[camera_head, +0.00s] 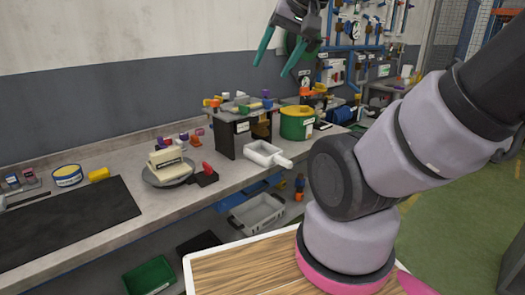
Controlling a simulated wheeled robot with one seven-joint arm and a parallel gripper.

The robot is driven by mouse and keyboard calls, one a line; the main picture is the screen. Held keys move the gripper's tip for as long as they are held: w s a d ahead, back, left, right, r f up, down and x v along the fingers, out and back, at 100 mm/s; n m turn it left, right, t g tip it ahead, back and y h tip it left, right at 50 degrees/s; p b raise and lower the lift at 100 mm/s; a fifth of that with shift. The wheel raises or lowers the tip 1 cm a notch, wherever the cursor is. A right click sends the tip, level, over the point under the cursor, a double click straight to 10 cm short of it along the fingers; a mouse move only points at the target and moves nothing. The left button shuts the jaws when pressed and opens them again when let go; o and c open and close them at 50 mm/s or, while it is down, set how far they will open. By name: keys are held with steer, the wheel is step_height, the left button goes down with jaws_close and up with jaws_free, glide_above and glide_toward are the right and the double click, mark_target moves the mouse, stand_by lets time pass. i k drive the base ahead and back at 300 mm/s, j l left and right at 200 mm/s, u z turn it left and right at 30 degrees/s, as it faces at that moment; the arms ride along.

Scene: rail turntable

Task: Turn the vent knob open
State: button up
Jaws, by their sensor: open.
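My gripper (271,69) is at the top centre, with its two green fingers spread apart and pointing down. Nothing shows between the fingers. It appears above the back part of the workbench, in front of the wall. Behind it to the right is a rack of blue pipes (357,47) with round gauges and small fittings. I cannot tell which fitting, if any, is the vent knob. My arm covers part of the right side of the view.
The grey workbench (95,237) carries a dark mat (60,225), a pan (168,178) with a cream block, a white scoop-like container (266,154), a small dark stand (226,138) and a green pot (296,126). Bins sit below. Green floor (452,225) at right is clear.

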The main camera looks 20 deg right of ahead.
mark_target(225, 96)
steer(key=i+l+u, duration=0.3)
steer(key=i, duration=0.2)
steer(key=i+l+u, duration=0.3)
steer(key=i+l, duration=0.15)
steer(key=l, duration=0.1)
